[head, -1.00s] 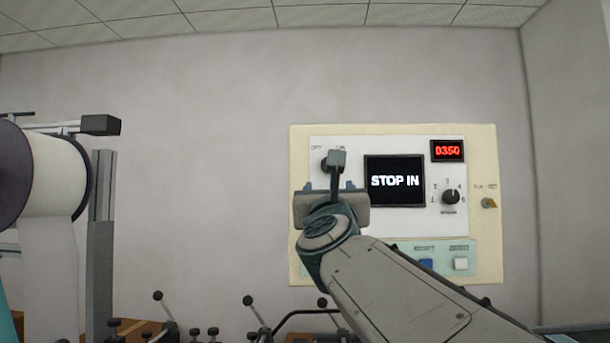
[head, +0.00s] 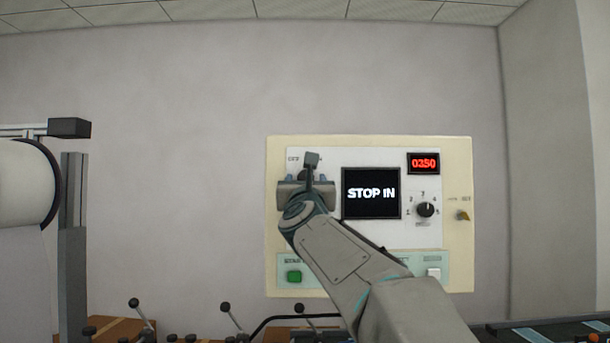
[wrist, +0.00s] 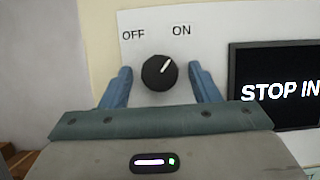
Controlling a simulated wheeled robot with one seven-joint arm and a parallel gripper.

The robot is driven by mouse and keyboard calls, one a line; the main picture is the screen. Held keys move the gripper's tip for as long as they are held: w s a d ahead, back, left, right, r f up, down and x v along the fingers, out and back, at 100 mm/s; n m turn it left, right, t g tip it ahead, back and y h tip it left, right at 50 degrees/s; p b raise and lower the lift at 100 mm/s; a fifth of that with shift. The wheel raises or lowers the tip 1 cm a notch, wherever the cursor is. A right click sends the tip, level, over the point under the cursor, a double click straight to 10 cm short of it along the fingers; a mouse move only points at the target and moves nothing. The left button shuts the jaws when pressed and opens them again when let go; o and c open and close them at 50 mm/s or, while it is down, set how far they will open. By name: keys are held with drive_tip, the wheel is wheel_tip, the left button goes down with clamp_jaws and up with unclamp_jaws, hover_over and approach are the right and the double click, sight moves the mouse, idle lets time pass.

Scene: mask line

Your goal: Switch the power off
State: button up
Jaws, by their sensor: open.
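The power knob (wrist: 160,73) is round and black with a white pointer line, on the white plate under the labels OFF and ON. Its pointer tilts up and right, toward ON. My gripper (wrist: 160,85) is open, with one blue finger on each side of the knob; a gap shows on both sides in the wrist view. In the head view my gripper (head: 306,180) covers the knob at the upper left of the control panel (head: 458,270). The dark screen (head: 371,194) reads STOP IN, and it also shows in the wrist view (wrist: 280,65).
The panel also has a red 0350 display (head: 423,163), a numbered selector knob (head: 425,209), a yellow key switch (head: 463,215), a green button (head: 294,276) and a white button (head: 433,272). Levers with black balls (head: 225,308) stand below. A white roll (head: 25,185) is at left.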

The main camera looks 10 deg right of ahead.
drive_tip(key=shift+w, duration=0.15)
drive_tip(key=c, duration=1)
